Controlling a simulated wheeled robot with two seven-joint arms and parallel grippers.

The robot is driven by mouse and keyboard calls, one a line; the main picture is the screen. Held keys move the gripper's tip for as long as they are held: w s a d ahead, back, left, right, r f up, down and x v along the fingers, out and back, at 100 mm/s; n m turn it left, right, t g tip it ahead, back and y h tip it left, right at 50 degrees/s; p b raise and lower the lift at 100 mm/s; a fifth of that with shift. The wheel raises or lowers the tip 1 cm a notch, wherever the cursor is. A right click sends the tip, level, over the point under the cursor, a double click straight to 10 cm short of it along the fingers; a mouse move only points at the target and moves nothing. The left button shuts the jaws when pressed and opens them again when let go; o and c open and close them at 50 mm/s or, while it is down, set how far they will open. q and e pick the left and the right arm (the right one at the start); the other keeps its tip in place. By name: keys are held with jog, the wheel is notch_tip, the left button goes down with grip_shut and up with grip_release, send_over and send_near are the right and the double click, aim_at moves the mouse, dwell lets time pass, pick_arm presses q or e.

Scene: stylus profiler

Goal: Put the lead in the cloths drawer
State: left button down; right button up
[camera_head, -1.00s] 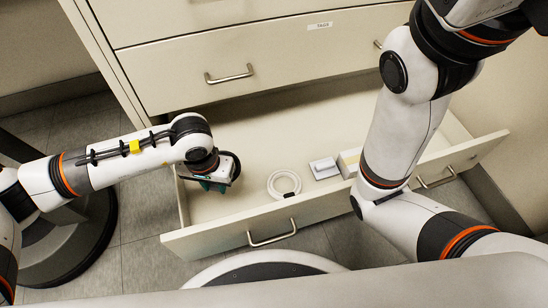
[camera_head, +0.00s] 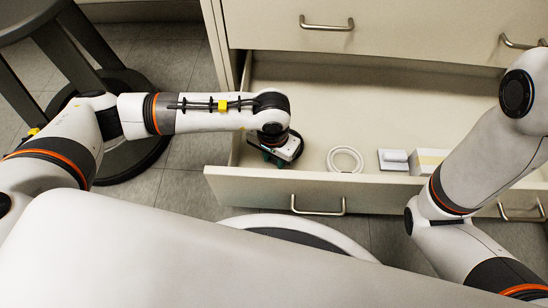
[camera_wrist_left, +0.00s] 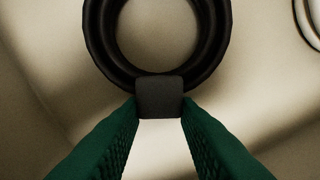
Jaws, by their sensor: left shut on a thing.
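The lead, a black coil (camera_wrist_left: 157,75) with a dark grey tab, shows in the left wrist view. My left gripper (camera_wrist_left: 159,108) has green fingers shut on that tab, with the coil just beyond the fingertips. In the head view my left gripper (camera_head: 272,158) points down inside the left front corner of an open drawer (camera_head: 390,196). Its wrist mostly hides the coil there. I cannot tell whether the coil touches the drawer floor. No label on the open drawer is readable. My right arm comes in from the right, and its gripper is out of view.
A white coil (camera_head: 345,160), a white block on a pale pad (camera_head: 393,159) and a pale box (camera_head: 428,160) lie along the drawer's front. The drawer's back floor is clear. A closed drawer (camera_head: 400,35) is above. A dark stool (camera_head: 95,85) stands left.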

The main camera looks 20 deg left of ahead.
pick_arm(q)
jog(key=shift+f, duration=0.15)
jog(key=c, duration=1.1)
grip_release()
jog(key=shift+r, duration=0.2)
